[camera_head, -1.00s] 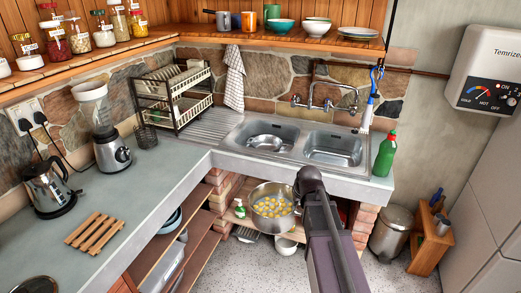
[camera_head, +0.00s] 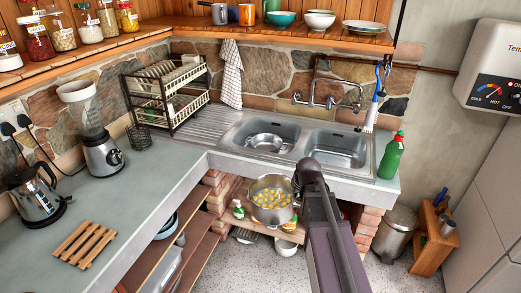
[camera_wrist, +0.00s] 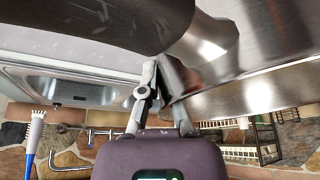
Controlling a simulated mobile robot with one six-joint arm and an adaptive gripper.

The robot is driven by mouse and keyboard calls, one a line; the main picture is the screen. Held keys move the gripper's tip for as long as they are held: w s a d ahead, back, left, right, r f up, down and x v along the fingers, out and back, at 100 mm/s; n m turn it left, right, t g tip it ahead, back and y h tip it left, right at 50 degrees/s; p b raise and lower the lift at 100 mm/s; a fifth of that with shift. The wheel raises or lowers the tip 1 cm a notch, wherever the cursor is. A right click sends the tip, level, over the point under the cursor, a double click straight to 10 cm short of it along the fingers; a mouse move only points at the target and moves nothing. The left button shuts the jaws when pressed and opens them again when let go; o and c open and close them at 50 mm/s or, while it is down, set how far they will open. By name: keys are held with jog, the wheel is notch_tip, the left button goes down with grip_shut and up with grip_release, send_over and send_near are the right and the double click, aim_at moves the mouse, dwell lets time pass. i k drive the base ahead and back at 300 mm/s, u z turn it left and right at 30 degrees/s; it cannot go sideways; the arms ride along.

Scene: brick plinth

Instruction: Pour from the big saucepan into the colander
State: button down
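The big saucepan (camera_head: 257,213) is steel and holds yellow pieces. In the head view it hangs in front of the counter, below the sink edge, about upright. My gripper (camera_wrist: 165,90) is shut on it at its handle side; the exact grip is partly hidden, and in the head view my wrist covers the fingers. The saucepan's steel wall (camera_wrist: 250,85) fills the right of the wrist view.
The sink (camera_head: 337,150) has a right basin that looks empty and a wall tap (camera_head: 330,100) behind. A green bottle (camera_head: 390,157) stands at its right. A dish rack (camera_head: 168,95) stands left. The counter edge (camera_head: 225,160) lies between saucepan and colander. A bin (camera_head: 395,235) stands right.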

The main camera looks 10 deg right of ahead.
aim_at(271, 142)
jog(key=z, duration=0.05)
jog(key=k, duration=0.65)
jog(key=u, duration=0.45)
jog(key=i, duration=1.5)
jog(key=u, duration=0.1)
